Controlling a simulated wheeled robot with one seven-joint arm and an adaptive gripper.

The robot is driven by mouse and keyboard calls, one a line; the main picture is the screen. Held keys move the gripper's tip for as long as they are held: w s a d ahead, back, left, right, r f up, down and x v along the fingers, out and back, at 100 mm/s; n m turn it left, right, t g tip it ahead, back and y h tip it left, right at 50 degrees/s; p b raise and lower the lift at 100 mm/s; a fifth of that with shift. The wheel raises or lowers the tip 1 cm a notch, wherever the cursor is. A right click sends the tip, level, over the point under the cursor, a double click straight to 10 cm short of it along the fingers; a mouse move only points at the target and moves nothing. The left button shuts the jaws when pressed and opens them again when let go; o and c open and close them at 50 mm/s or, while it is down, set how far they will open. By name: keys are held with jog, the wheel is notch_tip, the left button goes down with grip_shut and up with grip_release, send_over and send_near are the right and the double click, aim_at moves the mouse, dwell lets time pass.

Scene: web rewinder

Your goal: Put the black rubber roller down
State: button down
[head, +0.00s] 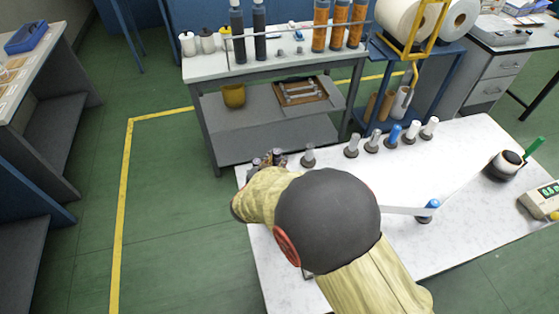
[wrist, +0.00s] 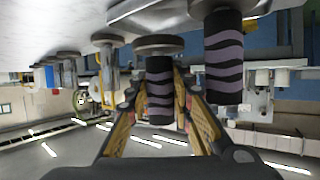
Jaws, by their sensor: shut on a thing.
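In the wrist view, which hangs upside down, my gripper (wrist: 157,98) is shut on a black roller (wrist: 160,92) with purple wavy bands and a grey disc at its base end. The roller lies between the yellow-lined fingers, its base toward the white table (wrist: 60,20). I cannot tell whether the base touches the tabletop. A second, similar dark roller (wrist: 224,60) stands beside it. In the head view my arm covers most of the gripper (head: 267,158) at the table's far left corner, with small dark roller ends showing there.
On the white worktable (head: 270,270) a grey roller (head: 308,155) stands just right of the gripper. Several light rollers and a blue one (head: 392,135) line the back edge. A white web and a blue-topped roller (head: 430,208) lie to the right. A grey shelf bench (head: 265,145) stands behind.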

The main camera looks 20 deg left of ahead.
jog(key=shift+f+b, duration=0.6)
jog(key=shift+f, duration=0.5)
jog(key=shift+f, duration=0.1)
jog(key=c, duration=1.8)
grip_release()
jog(key=shift+s+d+f, duration=0.1)
jog(key=shift+f, duration=0.15)
jog(key=shift+c, duration=0.2)
jog(key=shift+r, duration=0.15)
jog(key=p+v, duration=0.3)
jog(key=v, duration=0.9)
jog(key=shift+p, duration=0.4)
